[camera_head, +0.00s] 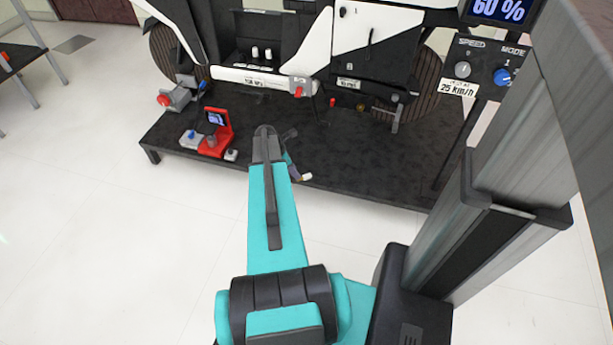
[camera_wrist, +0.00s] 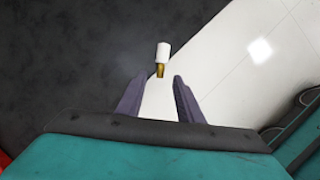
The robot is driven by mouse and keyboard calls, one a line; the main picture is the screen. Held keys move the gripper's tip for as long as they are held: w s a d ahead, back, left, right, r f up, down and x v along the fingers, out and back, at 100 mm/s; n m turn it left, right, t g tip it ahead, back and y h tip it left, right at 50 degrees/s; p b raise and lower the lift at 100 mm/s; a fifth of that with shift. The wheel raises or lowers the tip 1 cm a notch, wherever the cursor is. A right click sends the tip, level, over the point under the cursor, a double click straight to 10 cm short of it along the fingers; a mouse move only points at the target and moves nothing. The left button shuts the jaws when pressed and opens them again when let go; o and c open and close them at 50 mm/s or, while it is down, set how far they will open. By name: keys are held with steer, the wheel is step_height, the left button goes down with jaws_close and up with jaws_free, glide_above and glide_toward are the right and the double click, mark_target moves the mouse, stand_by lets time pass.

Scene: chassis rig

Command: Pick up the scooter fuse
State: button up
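The scooter fuse appears to be the small white cylinder with a brass end (camera_wrist: 162,53) in the wrist view. It lies just beyond my fingertips, roughly in line with the gap between them, where the dark platform's edge meets the white floor. In the head view a small white piece (camera_head: 306,177), likely the same fuse, shows near the platform's front edge. My gripper (camera_wrist: 161,77) is open, with two purple-grey fingers apart and nothing visibly between them. In the head view my arm partly hides the gripper.
A dark platform (camera_head: 370,165) carries the white and black scooter rig (camera_head: 375,45). A red device with a small screen (camera_head: 215,135) and a grey part with a red knob (camera_head: 175,97) stand at its left. A control panel (camera_head: 485,68) is at right. White floor lies in front.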

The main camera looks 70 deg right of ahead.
mark_target(304, 177)
steer(key=shift+b+x, duration=0.9)
steer(key=shift+x, duration=1.65)
steer(key=shift+a, duration=0.1)
jaws_close()
